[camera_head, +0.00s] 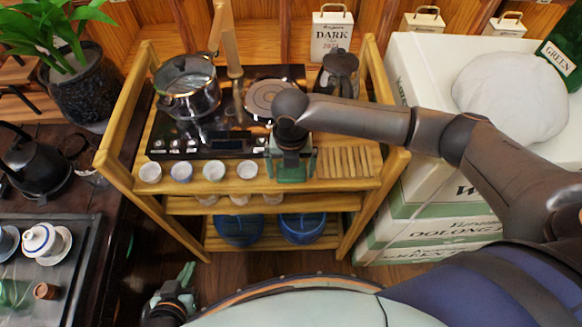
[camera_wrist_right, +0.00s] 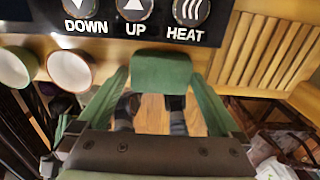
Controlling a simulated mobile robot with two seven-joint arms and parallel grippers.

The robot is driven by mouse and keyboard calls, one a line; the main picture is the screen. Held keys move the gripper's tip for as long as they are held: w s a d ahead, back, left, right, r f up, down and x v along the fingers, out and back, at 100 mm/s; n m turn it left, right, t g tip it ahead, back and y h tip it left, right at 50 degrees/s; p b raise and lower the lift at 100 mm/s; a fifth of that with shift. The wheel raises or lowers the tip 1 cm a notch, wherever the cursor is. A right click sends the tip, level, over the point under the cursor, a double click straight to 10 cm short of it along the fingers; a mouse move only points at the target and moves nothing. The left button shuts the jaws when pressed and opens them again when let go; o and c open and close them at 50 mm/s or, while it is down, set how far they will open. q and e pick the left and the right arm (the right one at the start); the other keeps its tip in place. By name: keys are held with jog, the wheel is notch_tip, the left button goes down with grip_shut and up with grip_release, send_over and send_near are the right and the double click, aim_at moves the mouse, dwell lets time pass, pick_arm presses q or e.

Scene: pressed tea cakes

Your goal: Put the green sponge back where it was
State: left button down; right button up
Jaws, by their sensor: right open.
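The green sponge (camera_wrist_right: 165,72) lies on the wooden shelf top, just in front of the cooker's buttons. It also shows as a green patch under the right wrist in the head view (camera_head: 291,174). My right gripper (camera_wrist_right: 159,82) is open, with one green finger on each side of the sponge; I cannot tell whether they touch it. It also shows in the head view (camera_head: 291,168). My left gripper (camera_head: 180,283) is low at the bottom edge of the head view, away from the shelf; its jaws are not clear.
Several small cups (camera_head: 181,172) stand left of the sponge along the shelf's front edge. A slatted wooden rack (camera_head: 345,162) is to its right. Behind are the black cooker (camera_head: 222,140) and a glass pot (camera_head: 187,88). White boxes (camera_head: 425,90) stand right of the shelf.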

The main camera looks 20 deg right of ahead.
aim_at(292, 172)
jog(key=shift+r, duration=0.1)
notch_tip(292, 172, up, 12)
jog(key=shift+p, duration=0.3)
jog(key=shift+d, duration=0.1)
dwell(0.3)
